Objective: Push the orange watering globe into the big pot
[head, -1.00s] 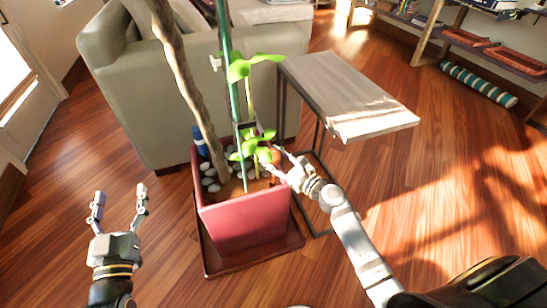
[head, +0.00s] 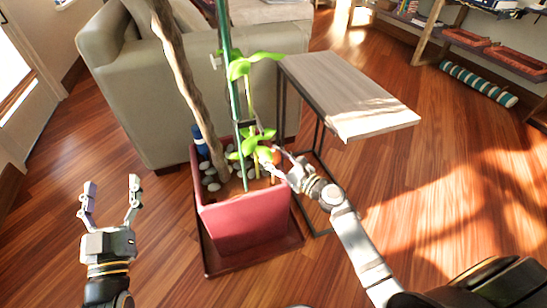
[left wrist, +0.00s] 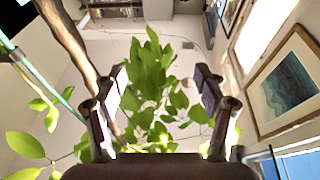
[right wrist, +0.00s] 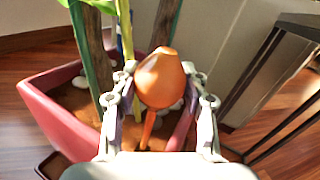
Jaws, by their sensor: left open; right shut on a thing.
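The orange watering globe (right wrist: 160,78) is between the fingers of my right gripper (right wrist: 162,90), which is shut on it. Its thin orange stem points down toward the soil in the right wrist view. Whether the stem's tip is in the soil is hidden. The big pot (head: 245,222) is red and square, with soil, pale stones, a trunk and a green stake in it. My right gripper (head: 281,164) is over the pot's right side in the head view; only a bit of orange shows there. My left gripper (head: 110,194) is open and empty, left of the pot.
A small side table (head: 345,95) stands just right of and behind the pot, near my right arm. A grey-green sofa (head: 150,95) is behind the pot. A blue item (head: 200,142) is at the pot's back left corner. The wood floor at left is clear.

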